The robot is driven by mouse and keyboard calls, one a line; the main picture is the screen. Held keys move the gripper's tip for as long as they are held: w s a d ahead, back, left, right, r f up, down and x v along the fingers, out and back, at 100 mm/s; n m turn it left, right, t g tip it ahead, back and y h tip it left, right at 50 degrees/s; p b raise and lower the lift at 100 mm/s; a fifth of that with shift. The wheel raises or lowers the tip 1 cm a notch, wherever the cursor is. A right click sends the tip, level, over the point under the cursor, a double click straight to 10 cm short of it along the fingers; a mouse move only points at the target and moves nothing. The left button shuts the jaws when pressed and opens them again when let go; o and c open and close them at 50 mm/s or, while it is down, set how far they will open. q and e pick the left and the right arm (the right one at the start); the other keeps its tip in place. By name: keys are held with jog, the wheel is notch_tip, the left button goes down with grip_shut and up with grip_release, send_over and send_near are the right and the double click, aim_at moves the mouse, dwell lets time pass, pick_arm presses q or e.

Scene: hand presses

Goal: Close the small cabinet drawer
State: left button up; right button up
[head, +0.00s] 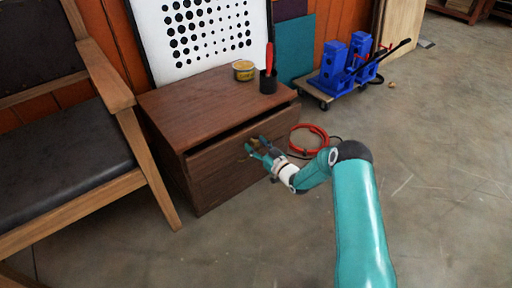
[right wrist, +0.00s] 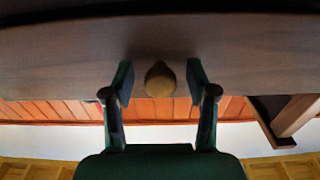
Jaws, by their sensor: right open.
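The small wooden cabinet (head: 190,103) stands left of centre in the head view. Its top drawer (head: 215,158) is pulled partly out, with a dark gap showing above its front. My right gripper (head: 257,147) is at the drawer front, open. In the right wrist view, a round knob (right wrist: 160,79) on the drawer front (right wrist: 60,58) lies between the two spread fingers of the right gripper (right wrist: 161,82). Whether the fingers touch the knob cannot be told. My left gripper is not in view.
A yellow tin (head: 243,70) and a dark cup with a red-handled tool (head: 268,78) stand on the cabinet. A chair (head: 70,150) is close on the left. A red coil (head: 310,139) lies on the floor near blue presses (head: 343,68). Floor on the right is clear.

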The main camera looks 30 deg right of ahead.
jog(key=shift+w, duration=0.35)
grip_shut()
jog(key=shift+a, duration=0.1)
